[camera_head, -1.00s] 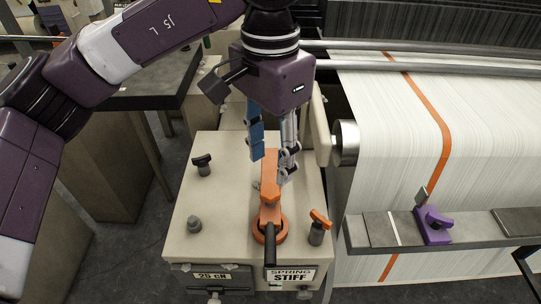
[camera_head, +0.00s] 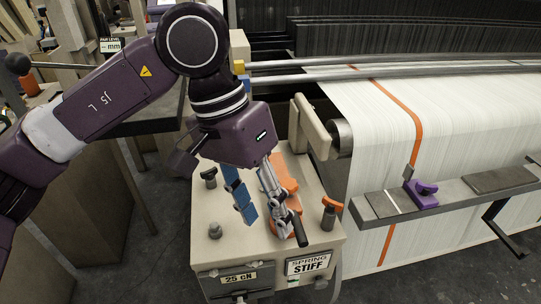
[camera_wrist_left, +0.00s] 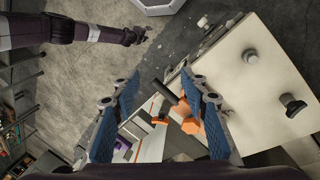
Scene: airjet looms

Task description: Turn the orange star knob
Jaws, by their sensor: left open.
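The small orange star knob (camera_head: 331,204) stands on a dark stem at the right front of the cream box (camera_head: 318,243). In the left wrist view, a small orange piece (camera_wrist_left: 160,120) that looks like this knob shows between the fingers. My left gripper (camera_head: 265,212) is open, pointing down over the box, left of the knob and apart from it. Its fingers partly hide an orange lever (camera_head: 290,168) with a dark handle. The lever also shows in the left wrist view (camera_wrist_left: 192,125), beside the right-hand finger. My right gripper (camera_wrist_left: 133,36) appears small in the wrist view, its jaws unclear.
A purple clamp (camera_head: 422,194) sits on the metal rail at right. White fabric (camera_head: 440,125) spreads behind it.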

